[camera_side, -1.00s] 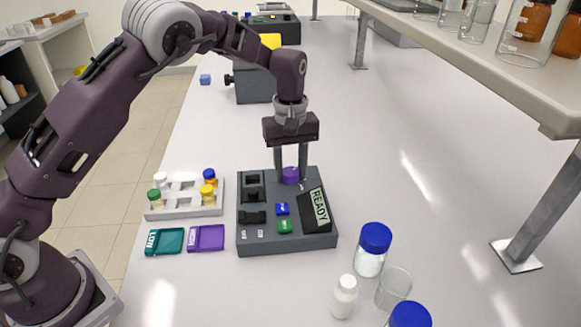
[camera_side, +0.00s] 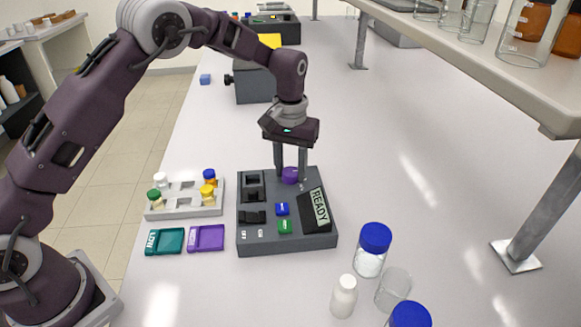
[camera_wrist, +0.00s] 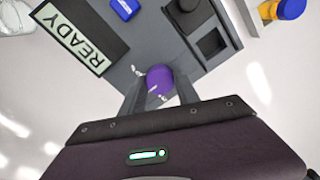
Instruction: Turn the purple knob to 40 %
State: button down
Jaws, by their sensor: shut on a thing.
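The purple knob (camera_side: 290,175) stands at the back right of the dark grey control box (camera_side: 262,240). My gripper (camera_side: 290,176) points down over it, with one finger on each side, shut on the knob. In the wrist view the round purple knob (camera_wrist: 159,79) sits between my fingertips (camera_wrist: 158,92), with small white marks on the box beside it. The display (camera_side: 320,207) on the box reads READY. No percent reading is legible.
The box also carries a blue button (camera_side: 282,209), a green button (camera_side: 285,227) and black parts on its left. A vial rack (camera_side: 155,213) and teal (camera_side: 165,242) and purple (camera_side: 207,238) cases lie left. Bottles, including a white one (camera_side: 344,297), stand front right.

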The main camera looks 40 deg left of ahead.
aim_at(290, 171)
dwell(0.4)
jog(key=c, duration=0.9)
grip_release()
notch_tip(290, 171, up, 7)
jog(key=shift+r, duration=0.1)
jog(key=s+a+r+m+t, duration=0.1)
jog(key=s+a+r+t, duration=0.1)
jog(key=s+r, duration=1.1)
jog(key=s+a+f+m+t, duration=0.1)
jog(key=s+f+m+t, duration=0.1)
jog(key=s, duration=1.9)
jog(key=shift+a+f+m+t, duration=0.15)
jog(key=shift+a+m+t, duration=0.15)
jog(key=shift+t, duration=0.5)
